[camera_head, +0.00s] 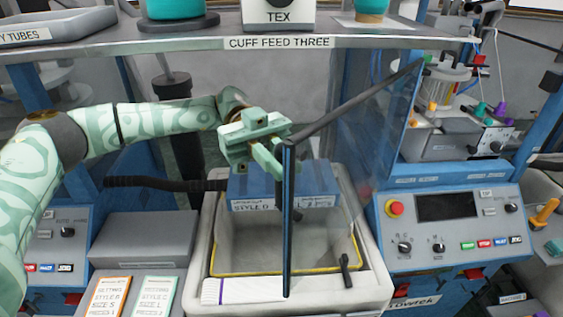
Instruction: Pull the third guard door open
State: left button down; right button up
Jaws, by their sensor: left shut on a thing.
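The third guard door (288,225) is a clear panel with a dark frame, below the shelf label "CUFF FEED THREE" (278,43). It stands swung out from the machine. Its top rail slants from the right post down to the free upright edge in the middle of the view. My left gripper (272,158) is at the upper end of that free edge, shut on the door there. The exact grip is partly hidden by the fingers. My right gripper is not in view.
Behind and below the door is a pale bin (365,295) with a blue box (262,182) and a white folded item (240,291). A control panel with a red stop button (394,208) stands right. A grey box (143,238) and cards stand left. The shelf (120,46) runs above.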

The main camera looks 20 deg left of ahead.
pick_arm(q)
jog(key=shift+r, duration=0.1)
jog(key=c, duration=1.8)
grip_release()
jog(key=shift+d, duration=0.1)
jog(key=shift+o, duration=0.2)
jog(key=b+v, duration=0.6)
jog(key=v, duration=0.6)
jog(key=shift+b, duration=0.35)
